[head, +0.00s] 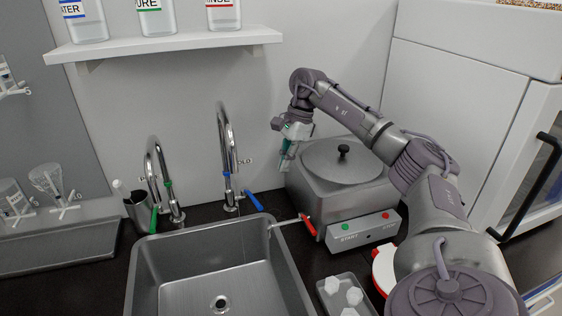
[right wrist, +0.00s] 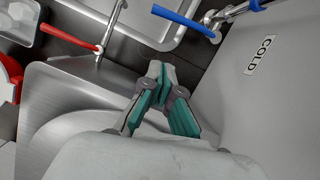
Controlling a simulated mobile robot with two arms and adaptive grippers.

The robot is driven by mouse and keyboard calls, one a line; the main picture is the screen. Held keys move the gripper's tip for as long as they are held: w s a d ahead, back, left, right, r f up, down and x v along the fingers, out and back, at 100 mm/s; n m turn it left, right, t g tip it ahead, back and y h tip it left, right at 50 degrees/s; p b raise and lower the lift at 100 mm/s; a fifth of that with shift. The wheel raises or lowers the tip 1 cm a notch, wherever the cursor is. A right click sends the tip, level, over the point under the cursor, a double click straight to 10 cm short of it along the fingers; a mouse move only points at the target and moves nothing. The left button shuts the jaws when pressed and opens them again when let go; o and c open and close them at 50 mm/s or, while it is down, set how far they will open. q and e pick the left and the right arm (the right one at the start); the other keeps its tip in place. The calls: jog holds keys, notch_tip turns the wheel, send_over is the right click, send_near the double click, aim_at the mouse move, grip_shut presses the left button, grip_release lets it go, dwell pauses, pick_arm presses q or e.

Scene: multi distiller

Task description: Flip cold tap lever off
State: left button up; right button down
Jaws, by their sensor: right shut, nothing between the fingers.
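The cold tap (head: 228,150) is a tall curved chrome spout behind the sink, with a blue lever (head: 254,201) sticking out toward the lower right. In the right wrist view the blue lever (right wrist: 183,22) lies at the top, beside a wall label reading COLD (right wrist: 260,55). My right gripper (head: 284,163) is shut and empty, pointing down by the left side of the round steel machine. It is above and to the right of the blue lever, apart from it. In the right wrist view its fingertips (right wrist: 160,74) meet. My left gripper is out of view.
The steel sink (head: 140,275) lies in front of the taps. Another tap has a green lever (head: 154,219). A red lever (head: 307,225) sits on a pipe from the round machine (head: 320,180). A shelf (head: 165,45) with bottles hangs above. A small tray (head: 335,282) stands right of the sink.

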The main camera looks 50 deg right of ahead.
aim_at(257, 201)
jog(key=w+a+f+p, duration=0.2)
jog(key=a+f, duration=0.3)
jog(key=f, duration=0.3)
jog(key=shift+a, duration=0.2)
jog(key=shift+r, duration=0.1)
jog(key=shift+w+a, duration=0.2)
jog(key=shift+a, duration=0.8)
